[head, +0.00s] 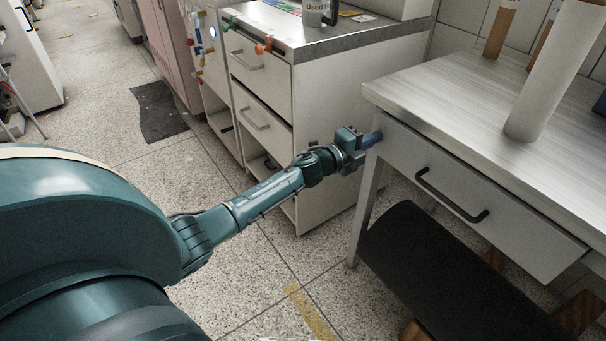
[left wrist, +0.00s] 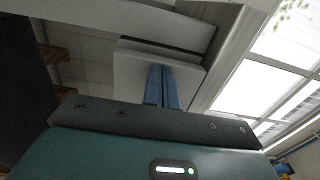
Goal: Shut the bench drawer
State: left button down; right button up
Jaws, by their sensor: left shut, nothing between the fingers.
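The bench drawer (head: 440,190) has a pale grey front with a black bar handle (head: 450,196). It sits under the light bench top (head: 440,100) on the right of the head view. I cannot tell exactly how far out it stands. My left gripper (head: 373,138) is at the left end of the drawer front, its fingers together and empty. In the left wrist view the blue fingers (left wrist: 162,72) overlap a pale panel (left wrist: 132,72), likely the drawer front. Contact is unclear. My right gripper is not in view.
A white cabinet (head: 330,150) with drawers stands left of the bench. A dark seat (head: 440,270) is under the bench. A white cylinder (head: 555,70) stands on the bench top. Speckled floor (head: 220,290) lies open beneath my left arm.

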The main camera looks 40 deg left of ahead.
pick_arm(q)
jog(key=shift+w+d+r, duration=0.15)
jog(key=shift+w+d, duration=0.05)
jog(key=shift+w, duration=0.25)
jog(key=shift+w+d+r, duration=0.1)
jog(key=shift+w+d, duration=0.05)
jog(key=shift+w, duration=0.3)
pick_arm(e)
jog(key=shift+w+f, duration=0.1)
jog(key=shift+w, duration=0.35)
pick_arm(q)
jog(key=shift+r, duration=0.1)
